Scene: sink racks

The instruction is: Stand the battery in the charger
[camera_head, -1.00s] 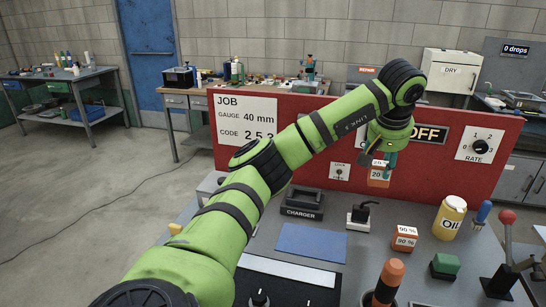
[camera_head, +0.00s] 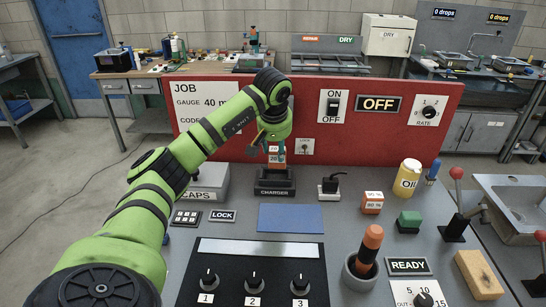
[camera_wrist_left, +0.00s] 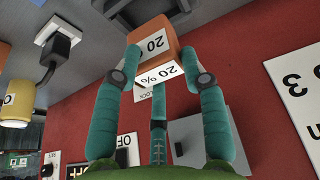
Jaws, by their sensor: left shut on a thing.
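An orange battery (camera_head: 276,159) with a white 20 % label is held upright in my left gripper (camera_head: 274,148). It is directly above or at the top of the black charger (camera_head: 275,181), which is marked CHARGER. I cannot tell whether the battery's lower end touches the charger or has entered it. In the left wrist view the teal fingers of the left gripper (camera_wrist_left: 161,58) close on both sides of the battery (camera_wrist_left: 155,45). A second orange battery (camera_head: 372,203), labelled 90 %, stands on the bench to the right. My right gripper is not in view.
A red panel (camera_head: 390,135) stands behind the charger. A black plug (camera_head: 330,186) is right of the charger, a blue mat (camera_head: 290,217) in front, and the grey CAPS box (camera_head: 210,182) left. A yellow OIL can (camera_head: 408,177) and a green block (camera_head: 409,222) stand farther right.

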